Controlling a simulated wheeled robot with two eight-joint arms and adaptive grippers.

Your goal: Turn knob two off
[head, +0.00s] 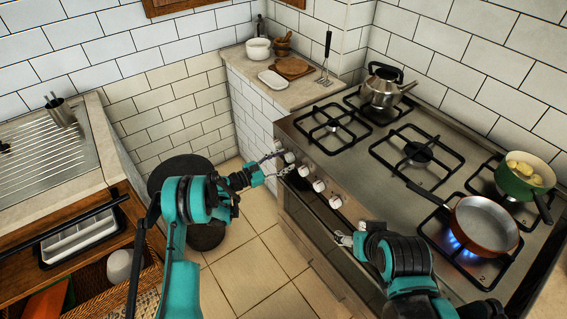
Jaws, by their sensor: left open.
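A row of several pale knobs (319,186) runs along the front of the steel stove (345,165). I cannot tell from any marking which one is knob two. My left gripper (282,165) is open at the far-left end of the row, close to the end knobs; I cannot tell if it touches one. My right gripper (350,236) is at the stove front near the nearer end of the row; its fingers are small and partly hidden by its wrist. A blue flame (456,244) burns under the copper pan (486,224) on the near right burner.
A kettle (382,92) stands on a back burner and a green pot (524,177) on the right one. The oven handle (315,225) runs below the knobs. A counter (285,91) with dishes adjoins the stove; a sink (45,155) is at left.

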